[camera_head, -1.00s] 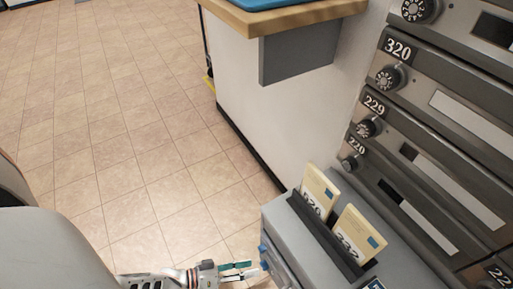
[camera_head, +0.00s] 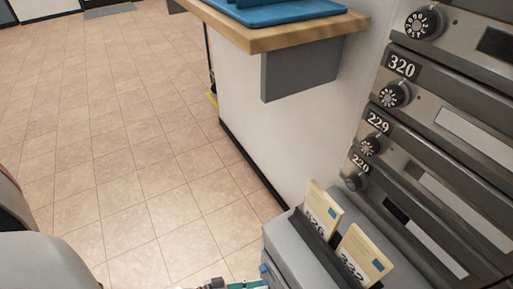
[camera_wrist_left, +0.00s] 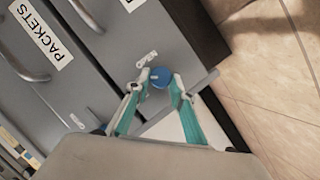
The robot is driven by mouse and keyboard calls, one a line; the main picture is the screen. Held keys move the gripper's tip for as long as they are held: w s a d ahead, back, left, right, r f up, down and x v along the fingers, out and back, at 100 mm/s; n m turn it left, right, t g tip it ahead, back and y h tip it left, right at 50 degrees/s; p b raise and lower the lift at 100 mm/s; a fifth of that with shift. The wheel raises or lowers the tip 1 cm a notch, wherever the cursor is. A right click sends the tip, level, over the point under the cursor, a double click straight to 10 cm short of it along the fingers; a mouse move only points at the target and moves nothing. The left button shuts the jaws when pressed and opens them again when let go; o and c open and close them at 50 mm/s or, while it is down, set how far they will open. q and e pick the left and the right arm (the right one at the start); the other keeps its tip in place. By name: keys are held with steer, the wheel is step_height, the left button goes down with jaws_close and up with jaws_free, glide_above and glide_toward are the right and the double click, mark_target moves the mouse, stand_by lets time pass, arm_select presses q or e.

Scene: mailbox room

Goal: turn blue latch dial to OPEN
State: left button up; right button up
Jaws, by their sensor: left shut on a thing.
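The blue latch dial (camera_wrist_left: 160,77) is on the front of a grey cabinet in the left wrist view. My left gripper (camera_wrist_left: 160,80) is shut on it, with one teal-and-white finger on each side. In the head view a bit of the blue dial (camera_head: 263,268) shows at the left side of the grey cabinet (camera_head: 285,243), with my left gripper (camera_head: 245,284) at the bottom edge. My right gripper is in neither view.
A row of numbered mailboxes with round black dials (camera_head: 394,95) stands at the right. Cards (camera_head: 322,208) stand in a slot on top of the cabinet. A wooden counter (camera_head: 285,38) with blue trays is behind. Tiled floor (camera_head: 120,150) is clear at the left.

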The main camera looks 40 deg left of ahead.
arm_select(q)
steer(key=shift+s+d+r+m+y+p, duration=0.15)
steer(key=shift+m+y+p, duration=0.35)
steer(key=shift+m, duration=0.4)
steer(key=shift+w+d+m+y+p, duration=0.1)
steer(key=shift+m+y+p, duration=0.15)
steer(key=shift+m+y, duration=0.55)
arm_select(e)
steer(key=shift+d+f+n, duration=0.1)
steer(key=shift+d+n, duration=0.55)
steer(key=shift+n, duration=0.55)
arm_select(q)
steer(key=o, duration=1.1)
steer(key=shift+s, duration=0.1)
steer(key=s+a+r, duration=0.1)
steer(key=s+a, duration=0.2)
steer(key=s, duration=0.4)
steer(key=s+a, duration=0.4)
steer(key=s, duration=0.4)
steer(key=shift+a+r, duration=0.15)
steer(key=shift+r, duration=0.25)
